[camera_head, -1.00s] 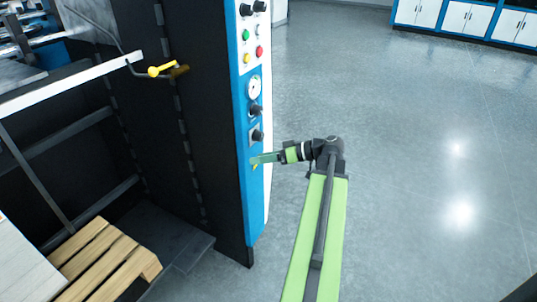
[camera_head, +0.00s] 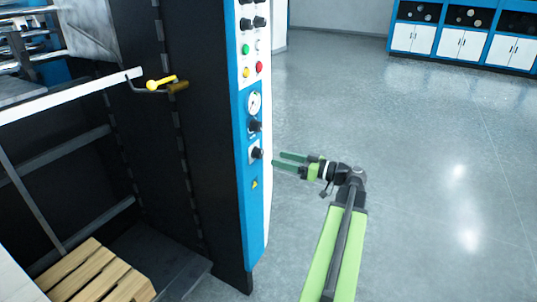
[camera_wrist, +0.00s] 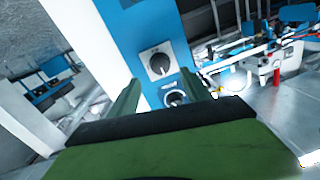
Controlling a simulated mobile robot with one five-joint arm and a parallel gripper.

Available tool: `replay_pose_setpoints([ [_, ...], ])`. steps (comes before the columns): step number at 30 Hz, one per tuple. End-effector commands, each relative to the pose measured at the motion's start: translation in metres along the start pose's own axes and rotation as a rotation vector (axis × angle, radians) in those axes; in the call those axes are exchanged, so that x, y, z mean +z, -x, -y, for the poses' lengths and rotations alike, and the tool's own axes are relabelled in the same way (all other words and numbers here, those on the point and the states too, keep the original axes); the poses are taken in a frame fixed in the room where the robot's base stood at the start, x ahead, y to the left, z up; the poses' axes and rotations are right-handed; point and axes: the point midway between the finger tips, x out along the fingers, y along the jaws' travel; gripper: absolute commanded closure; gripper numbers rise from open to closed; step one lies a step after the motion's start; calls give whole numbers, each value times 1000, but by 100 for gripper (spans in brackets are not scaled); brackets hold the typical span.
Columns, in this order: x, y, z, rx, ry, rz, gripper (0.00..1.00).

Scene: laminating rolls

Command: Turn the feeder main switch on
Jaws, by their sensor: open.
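A black rotary switch (camera_head: 256,153) on a pale square plate is the lowest knob on the blue and white control panel (camera_head: 250,205). It is the likely feeder main switch, but its label is unreadable. My gripper (camera_head: 279,159) is just right of it, with two green fingers apart and nothing between them. In the wrist view the switch (camera_wrist: 159,63) appears between and beyond the open fingers (camera_wrist: 159,80), with a visible gap. A second round knob (camera_wrist: 174,98) shows below it, partly cut off by my gripper.
Above the switch are another black knob (camera_head: 255,126), a gauge (camera_head: 254,103) and coloured buttons (camera_head: 246,48). A yellow-handled lever (camera_head: 161,83) is on the machine's left side. A wooden pallet (camera_head: 95,275) lies lower left. The floor right of the panel is clear.

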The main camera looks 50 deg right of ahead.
Motion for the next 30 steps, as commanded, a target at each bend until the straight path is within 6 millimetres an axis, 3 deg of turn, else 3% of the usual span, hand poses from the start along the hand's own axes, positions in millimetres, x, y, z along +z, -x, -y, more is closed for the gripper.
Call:
replay_pose_setpoints([
  [3, 0, -30, 1, -5, 0, 1, 44],
  [9, 0, -61, 0, -3, 0, 1, 44],
  [20, 0, -69, 0, -1, 0, 1, 44],
  [30, 0, -69, 0, -1, 0, 1, 86],
])
